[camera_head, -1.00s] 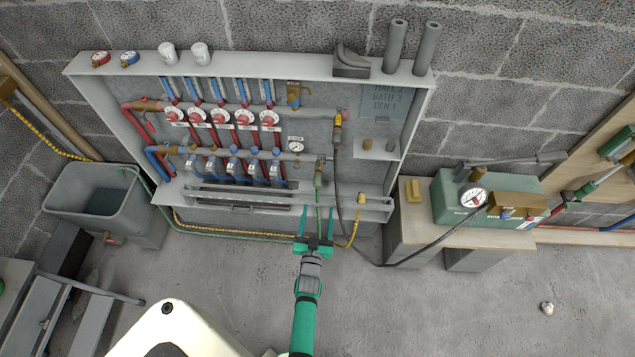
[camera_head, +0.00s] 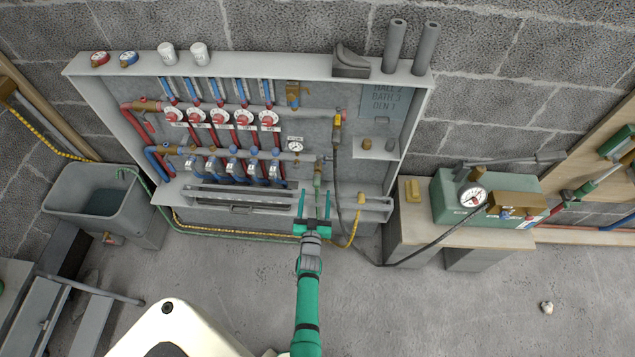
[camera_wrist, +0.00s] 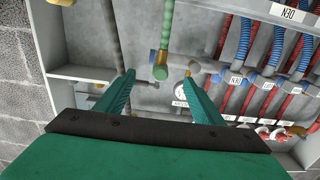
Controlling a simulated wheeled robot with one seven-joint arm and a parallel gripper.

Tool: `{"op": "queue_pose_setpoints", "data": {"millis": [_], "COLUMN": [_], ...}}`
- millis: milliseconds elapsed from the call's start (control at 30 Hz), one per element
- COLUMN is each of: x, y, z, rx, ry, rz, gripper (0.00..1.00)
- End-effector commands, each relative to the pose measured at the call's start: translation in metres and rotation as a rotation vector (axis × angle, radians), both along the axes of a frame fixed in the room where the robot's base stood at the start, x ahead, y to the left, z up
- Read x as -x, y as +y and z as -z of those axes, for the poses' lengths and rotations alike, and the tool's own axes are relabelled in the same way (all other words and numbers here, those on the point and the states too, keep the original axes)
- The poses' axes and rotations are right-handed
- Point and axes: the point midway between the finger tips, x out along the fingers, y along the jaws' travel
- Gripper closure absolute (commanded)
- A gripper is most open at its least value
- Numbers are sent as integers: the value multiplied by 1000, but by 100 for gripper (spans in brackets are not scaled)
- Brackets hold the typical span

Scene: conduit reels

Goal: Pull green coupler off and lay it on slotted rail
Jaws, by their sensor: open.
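The green coupler (camera_head: 318,178) sits upright at the right end of the lower manifold, with a green hose below it. In the wrist view the green coupler (camera_wrist: 160,72) shows between and beyond my fingertips, with brass beside it. My gripper (camera_head: 314,196) is open and empty, just below and in front of the coupler. In the wrist view my gripper (camera_wrist: 160,80) has a finger on each side of the coupler, with no contact visible.
A black hose (camera_head: 343,215) hangs right of my gripper and runs to the green pump box (camera_head: 452,203). A yellow hose (camera_head: 354,232) curves close by. Several red and blue pipes and valves fill the cabinet to the left. A grey bin (camera_head: 95,190) stands at left.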

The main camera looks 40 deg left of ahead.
Motion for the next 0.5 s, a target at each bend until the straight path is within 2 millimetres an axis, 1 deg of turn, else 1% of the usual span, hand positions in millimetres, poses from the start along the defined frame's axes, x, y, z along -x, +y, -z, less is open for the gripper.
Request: {"op": "queue_pose_setpoints", "data": {"millis": [100,300,500], "x": [-14,-34,-45], "y": [10,21,29], "z": [-1,-1,0], "rx": [1,0,0], "ry": [-2,-1,0], "rz": [-2,0,-1], "gripper": [38,38,38]}}
